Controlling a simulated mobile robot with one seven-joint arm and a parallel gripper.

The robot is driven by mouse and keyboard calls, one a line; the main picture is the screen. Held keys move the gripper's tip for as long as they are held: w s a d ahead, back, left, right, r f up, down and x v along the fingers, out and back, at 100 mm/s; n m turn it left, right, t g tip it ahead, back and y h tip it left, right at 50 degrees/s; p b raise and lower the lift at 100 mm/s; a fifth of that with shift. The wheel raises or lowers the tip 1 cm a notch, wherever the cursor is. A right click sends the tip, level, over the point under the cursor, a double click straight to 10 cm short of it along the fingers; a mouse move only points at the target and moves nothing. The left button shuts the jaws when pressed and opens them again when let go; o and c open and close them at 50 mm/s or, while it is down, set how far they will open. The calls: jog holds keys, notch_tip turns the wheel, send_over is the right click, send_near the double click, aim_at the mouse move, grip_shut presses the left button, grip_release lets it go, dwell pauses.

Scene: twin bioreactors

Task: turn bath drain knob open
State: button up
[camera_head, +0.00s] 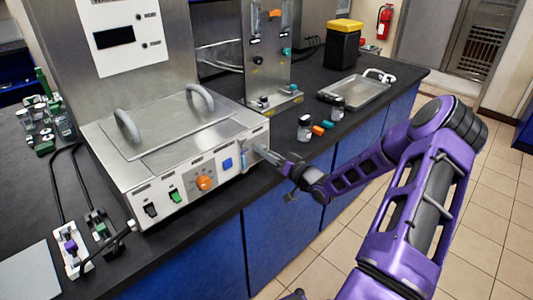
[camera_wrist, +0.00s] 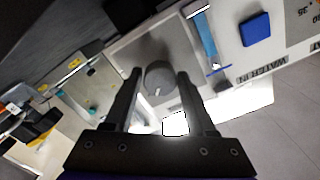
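The steel water bath (camera_head: 130,190) stands on the dark bench with its lid on. My gripper (camera_head: 262,152) reaches to the right end of its front panel in the head view. In the wrist view a round grey knob (camera_wrist: 158,82) with a small pale mark sits on a grey plate of the panel. The fingers of my gripper (camera_wrist: 159,75) are apart, one on each side of the knob, with a visible gap on both sides. I cannot tell how deep they reach along it. In the head view the knob is hidden behind my gripper.
Beside the knob are a blue level tube (camera_wrist: 204,40) and a blue square button (camera_wrist: 255,29). An orange dial (camera_head: 204,183) and switches are further left. Small jars (camera_head: 305,128) and a metal tray (camera_head: 355,92) stand on the bench to the right.

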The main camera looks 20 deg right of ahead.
jog(key=shift+o, duration=1.3)
jog(key=v, duration=1.7)
jog(key=shift+s, duration=0.2)
